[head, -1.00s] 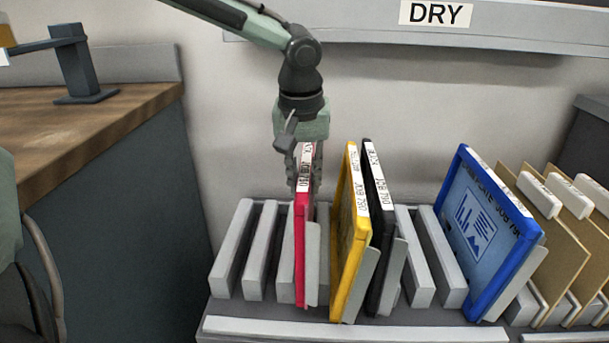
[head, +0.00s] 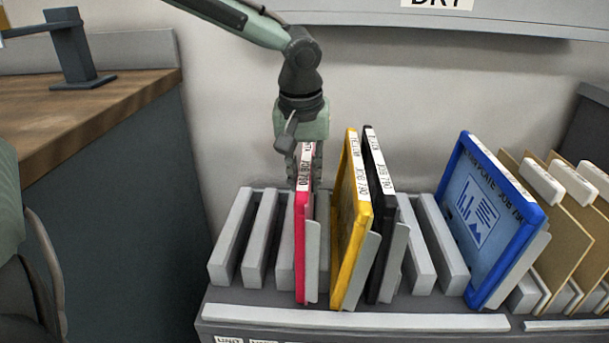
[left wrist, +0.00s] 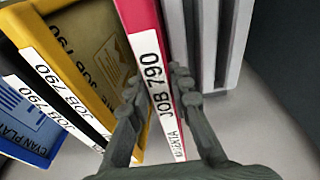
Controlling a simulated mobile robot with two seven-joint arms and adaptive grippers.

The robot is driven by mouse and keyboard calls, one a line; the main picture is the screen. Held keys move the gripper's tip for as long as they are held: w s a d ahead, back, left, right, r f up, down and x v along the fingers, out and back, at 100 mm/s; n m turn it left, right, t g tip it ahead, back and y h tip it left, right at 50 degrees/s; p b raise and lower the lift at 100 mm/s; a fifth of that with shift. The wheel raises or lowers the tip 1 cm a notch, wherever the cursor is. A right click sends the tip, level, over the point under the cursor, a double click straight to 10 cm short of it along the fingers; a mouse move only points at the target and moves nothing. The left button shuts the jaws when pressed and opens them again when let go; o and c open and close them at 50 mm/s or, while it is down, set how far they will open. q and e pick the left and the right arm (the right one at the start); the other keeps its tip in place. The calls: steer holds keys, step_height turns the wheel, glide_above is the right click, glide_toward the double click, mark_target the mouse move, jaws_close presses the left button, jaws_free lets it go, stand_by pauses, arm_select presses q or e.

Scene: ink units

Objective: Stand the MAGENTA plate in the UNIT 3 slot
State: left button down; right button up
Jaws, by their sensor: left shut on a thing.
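The magenta plate (head: 300,255) stands upright in the grey slotted rack (head: 222,262), just left of the yellow plate. Its white label reading JOB 790 shows in the left wrist view (left wrist: 154,82). My left gripper (head: 305,168) is above the rack and shut on the plate's upper edge, with a finger on each side of it (left wrist: 157,88). The plate's lower edge is between grey dividers; I cannot tell if it rests on the slot's bottom. The unit labels at the rack's front (head: 245,340) are cut off and unreadable. My right gripper is not in view.
The yellow plate (head: 352,220) and a black plate (head: 388,255) lean close on the right. A blue plate (head: 490,215) stands further right, beside tan folders (head: 565,235). Slots on the left are empty. A wooden counter (head: 90,115) is at the left.

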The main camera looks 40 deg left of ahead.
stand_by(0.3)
arm_select(q)
steer(key=shift+f, duration=0.4)
stand_by(0.5)
steer(key=c, duration=1.3)
jaws_free()
steer(key=v, duration=1.2)
